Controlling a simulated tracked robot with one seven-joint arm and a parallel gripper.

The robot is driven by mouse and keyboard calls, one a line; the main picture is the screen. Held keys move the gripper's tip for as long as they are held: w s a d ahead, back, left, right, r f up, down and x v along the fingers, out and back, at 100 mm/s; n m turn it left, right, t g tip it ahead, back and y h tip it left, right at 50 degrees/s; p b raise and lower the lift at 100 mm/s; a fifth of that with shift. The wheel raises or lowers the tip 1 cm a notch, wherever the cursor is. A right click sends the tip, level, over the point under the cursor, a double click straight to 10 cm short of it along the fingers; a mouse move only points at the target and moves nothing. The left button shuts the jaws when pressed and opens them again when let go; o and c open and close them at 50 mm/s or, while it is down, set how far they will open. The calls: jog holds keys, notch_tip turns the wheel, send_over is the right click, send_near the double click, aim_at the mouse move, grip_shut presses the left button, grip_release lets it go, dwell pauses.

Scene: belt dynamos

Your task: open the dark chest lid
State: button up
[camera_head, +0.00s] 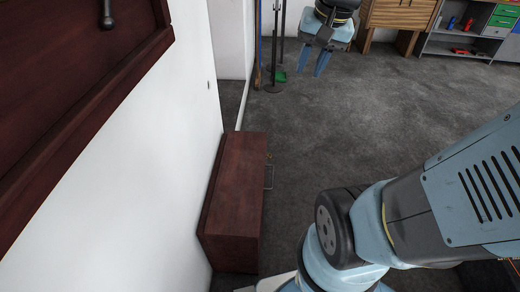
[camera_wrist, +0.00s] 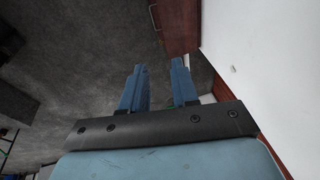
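The dark red-brown chest (camera_head: 236,185) stands on the floor against the white wall in the head view. Its lid looks closed, and a small brass-coloured latch and a thin wire handle (camera_head: 269,176) show on its right side. In the wrist view part of the chest (camera_wrist: 177,25) shows at the top, beside the wall. My gripper (camera_head: 317,66) is in the air at the top of the head view, beyond the chest and to its right. Its two blue fingers (camera_wrist: 158,84) are apart, with nothing between them. It touches nothing.
The white wall (camera_head: 150,150) runs along the left of the chest. A dark wooden frame (camera_head: 80,110) fills the upper left. A wooden cabinet (camera_head: 398,14) and a grey shelf (camera_head: 462,40) stand at the back. Grey floor (camera_head: 370,110) right of the chest is clear.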

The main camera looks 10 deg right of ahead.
jog(key=w+d+f+m+g+y, duration=0.2)
jog(key=w+d+f+m+y, duration=0.2)
jog(key=w+f+m, duration=0.8)
jog(key=w+d+f+m+g+y, duration=0.2)
jog(key=w+d+f+m+y, duration=0.45)
jog(key=f, duration=0.85)
notch_tip(320, 180, down, 18)
jog(key=w+d+m+t+y, duration=0.1)
jog(key=w+d+m, duration=0.15)
jog(key=m, duration=0.55)
jog(key=s+f+m+t+y, duration=0.15)
jog(key=f+m, duration=0.25)
jog(key=f, duration=0.5)
jog(key=s+f+m+t+y, duration=0.1)
jog(key=s+f+m+t, duration=0.15)
jog(key=f+m, duration=0.45)
jog(key=w+a+f, duration=0.1)
jog(key=a, duration=0.3)
jog(key=w+a+f+n, duration=0.1)
jog(key=w+a+f, duration=0.1)
jog(key=a, duration=0.2)
jog(key=w+a+f+n, duration=0.1)
jog(key=a+f, duration=0.1)
jog(key=a, duration=0.3)
jog(key=shift+w+t, duration=0.2)
jog(key=shift+t, duration=0.2)
jog(key=shift+c, duration=0.4)
grip_shut()
